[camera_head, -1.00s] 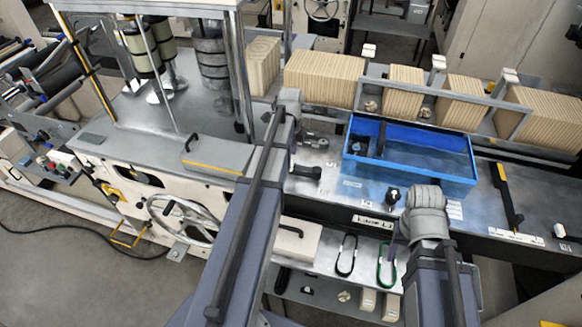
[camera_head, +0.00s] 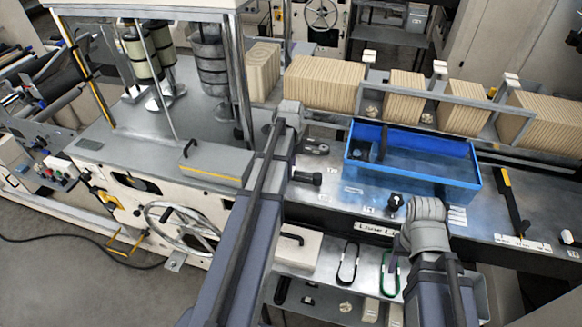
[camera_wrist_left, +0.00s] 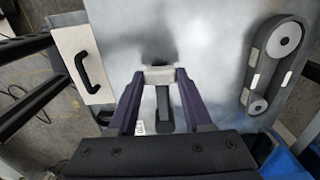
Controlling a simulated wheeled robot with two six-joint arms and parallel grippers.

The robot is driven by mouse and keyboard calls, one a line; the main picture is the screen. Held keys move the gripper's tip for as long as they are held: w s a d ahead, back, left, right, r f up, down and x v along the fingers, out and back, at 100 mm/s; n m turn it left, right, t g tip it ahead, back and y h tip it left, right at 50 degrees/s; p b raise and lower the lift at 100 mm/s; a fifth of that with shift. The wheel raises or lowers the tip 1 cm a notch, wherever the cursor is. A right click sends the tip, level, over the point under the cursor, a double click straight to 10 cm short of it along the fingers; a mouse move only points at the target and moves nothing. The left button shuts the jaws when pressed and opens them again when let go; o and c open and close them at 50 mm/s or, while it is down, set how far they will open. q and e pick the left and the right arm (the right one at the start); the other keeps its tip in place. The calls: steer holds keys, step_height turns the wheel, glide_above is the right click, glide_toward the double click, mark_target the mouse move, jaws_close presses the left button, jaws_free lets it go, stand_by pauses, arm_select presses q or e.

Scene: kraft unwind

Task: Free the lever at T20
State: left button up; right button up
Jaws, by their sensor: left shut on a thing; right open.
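In the left wrist view my left gripper (camera_wrist_left: 160,77) is shut, with its fingertips on a small pale grey block (camera_wrist_left: 159,73). A dark bar (camera_wrist_left: 165,108) runs between the fingers below that block; I cannot tell if the two are joined. In the head view my left arm hides the gripper, and a black lever-like knob (camera_head: 306,178) sticks out right of that arm over the metal top. I cannot read which label marks T20.
A blue tray (camera_head: 468,187) stands on the bench, right of my left arm. A handled box (camera_head: 215,165) is left. Green (camera_head: 390,285) and black loops lie on the lower shelf.

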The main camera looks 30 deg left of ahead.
arm_select(q)
jaws_close()
stand_by(0.8)
